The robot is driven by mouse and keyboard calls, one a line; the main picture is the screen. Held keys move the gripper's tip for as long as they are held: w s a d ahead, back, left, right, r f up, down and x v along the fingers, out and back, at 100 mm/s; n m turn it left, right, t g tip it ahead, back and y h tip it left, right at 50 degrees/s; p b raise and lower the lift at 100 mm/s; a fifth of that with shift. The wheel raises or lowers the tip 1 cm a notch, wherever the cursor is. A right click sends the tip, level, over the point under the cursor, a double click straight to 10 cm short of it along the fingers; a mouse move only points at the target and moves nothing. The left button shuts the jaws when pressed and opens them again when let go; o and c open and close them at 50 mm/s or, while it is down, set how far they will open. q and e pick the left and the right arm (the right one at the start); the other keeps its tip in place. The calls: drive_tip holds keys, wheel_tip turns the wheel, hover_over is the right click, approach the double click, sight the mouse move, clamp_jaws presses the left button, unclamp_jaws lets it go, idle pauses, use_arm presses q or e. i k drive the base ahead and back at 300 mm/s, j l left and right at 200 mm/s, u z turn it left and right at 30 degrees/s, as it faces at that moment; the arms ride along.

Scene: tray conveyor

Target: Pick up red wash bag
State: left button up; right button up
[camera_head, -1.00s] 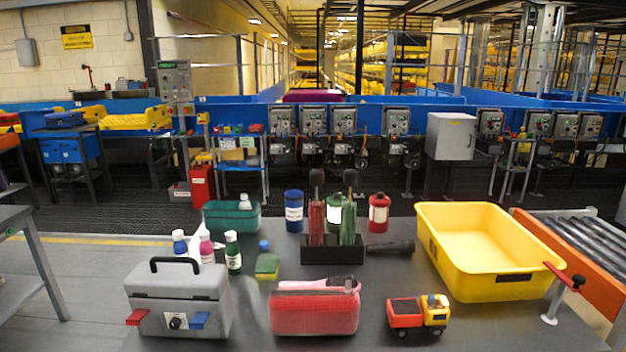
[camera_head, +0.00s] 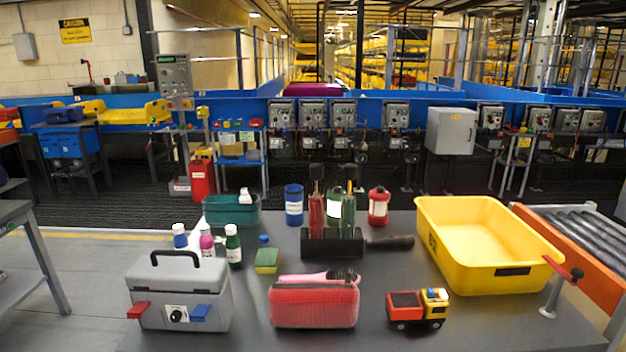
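The red wash bag (camera_head: 313,305) lies near the front middle of the dark grey table (camera_head: 260,338) in the head view. It is a rounded, box-like red pouch, and a pink item, perhaps a brush, shows along its top back edge. Neither of my grippers is in view, and nothing is touching the bag from my side.
A grey toolbox (camera_head: 180,290) stands left of the bag, and a toy truck (camera_head: 418,309) right of it. Behind are a green-yellow sponge (camera_head: 267,261), a black holder (camera_head: 332,243) with screwdrivers, and several bottles. A yellow tray (camera_head: 480,277) fills the right. Table shows bare between bag and truck.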

sight(318, 304)
drive_tip(key=i+j+z, duration=0.15)
drive_tip(key=j, duration=0.25)
drive_tip(key=i+j+z, duration=0.2)
drive_tip(key=j, duration=0.2)
drive_tip(key=i+j+z, duration=0.15)
drive_tip(key=j, duration=0.25)
drive_tip(key=j+z, duration=0.15)
drive_tip(key=j, duration=0.3)
